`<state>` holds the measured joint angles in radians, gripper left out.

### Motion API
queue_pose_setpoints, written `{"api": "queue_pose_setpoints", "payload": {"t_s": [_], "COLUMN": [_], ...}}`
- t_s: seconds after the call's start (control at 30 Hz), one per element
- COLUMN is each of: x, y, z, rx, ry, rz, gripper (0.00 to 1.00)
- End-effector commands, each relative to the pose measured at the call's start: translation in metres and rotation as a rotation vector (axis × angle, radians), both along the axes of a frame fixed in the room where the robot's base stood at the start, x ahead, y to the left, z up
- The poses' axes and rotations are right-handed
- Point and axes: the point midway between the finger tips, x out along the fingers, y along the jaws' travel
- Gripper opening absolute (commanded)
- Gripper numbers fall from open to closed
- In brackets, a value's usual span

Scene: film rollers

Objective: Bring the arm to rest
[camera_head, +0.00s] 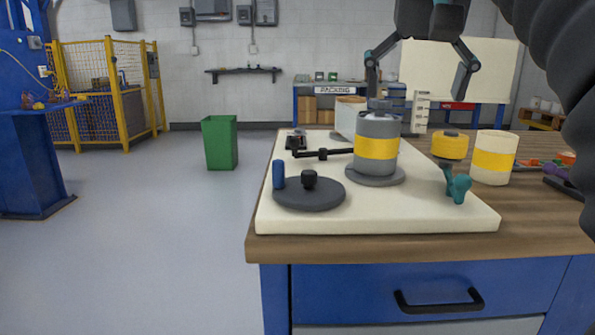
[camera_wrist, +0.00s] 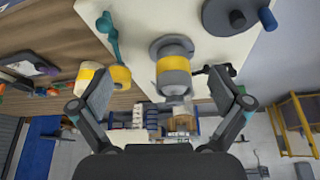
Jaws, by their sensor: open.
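My gripper (camera_head: 420,80) hangs open and empty at the top of the head view, its two fingers spread wide. In the wrist view my gripper (camera_wrist: 162,84) also shows wide apart, with nothing between the fingertips touching them. A grey roller with a yellow band (camera_head: 376,148) stands upright on a round grey base on a cream board (camera_head: 420,213). In the wrist view the roller (camera_wrist: 174,70) appears between the fingers, apart from them. In the head view the left finger shows above the roller's top.
A black crank disc with a blue handle (camera_head: 310,194) lies on the board. A teal lever (camera_head: 458,186) stands near its right edge. A green bin (camera_head: 219,142) stands on clear floor.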

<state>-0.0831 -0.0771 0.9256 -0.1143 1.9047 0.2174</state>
Motion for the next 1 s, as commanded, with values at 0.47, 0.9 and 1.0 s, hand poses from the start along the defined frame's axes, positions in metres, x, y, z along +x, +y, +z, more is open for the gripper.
{"api": "queue_pose_setpoints", "payload": {"t_s": [0.47,0.9,1.0], "x": [-0.01,-0.052,-0.066], "y": [-0.003,-0.006,-0.006], "z": [-0.055,-0.189,-0.225], "rx": [-0.011,-0.011,-0.011], "ry": [-0.015,-0.054,-0.064], "rz": [0.063,0.148,0.161], "gripper": [1.0,1.0,1.0]}}
